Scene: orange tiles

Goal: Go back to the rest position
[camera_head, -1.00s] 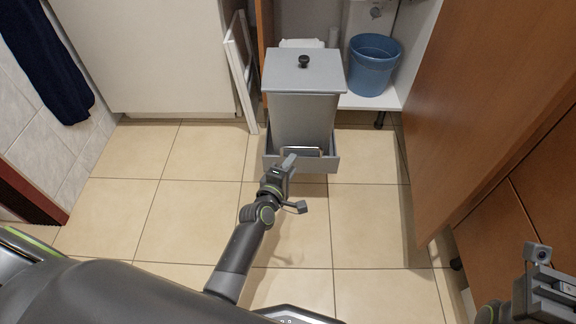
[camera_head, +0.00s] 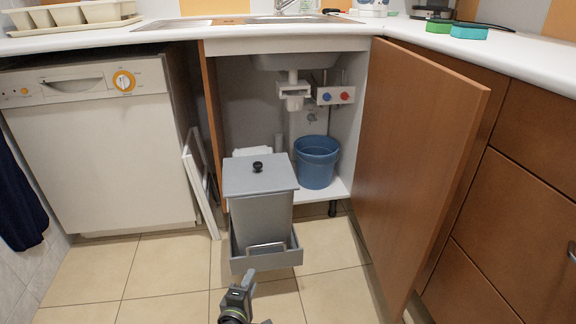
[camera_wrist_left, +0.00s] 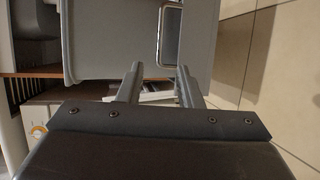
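My left gripper (camera_head: 248,281) is low in the head view, just in front of the grey pull-out holder (camera_head: 284,258) with its metal handle (camera_head: 266,248). In the left wrist view its two fingers (camera_wrist_left: 160,84) are spread apart with nothing gripped between them. The handle also shows in the wrist view (camera_wrist_left: 169,35), ahead of the fingers and apart from them. A grey lidded bin (camera_head: 262,210) stands in the holder, its lid shut. My right gripper is out of view.
The cabinet door (camera_head: 415,160) stands open at the right. A blue bucket (camera_head: 316,163) stands inside the cabinet. A white dishwasher (camera_head: 100,150) is at the left, with a white frame (camera_head: 200,185) leaning beside it. The countertop (camera_head: 180,35) runs above. Tiled floor (camera_head: 150,272) is clear at the front left.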

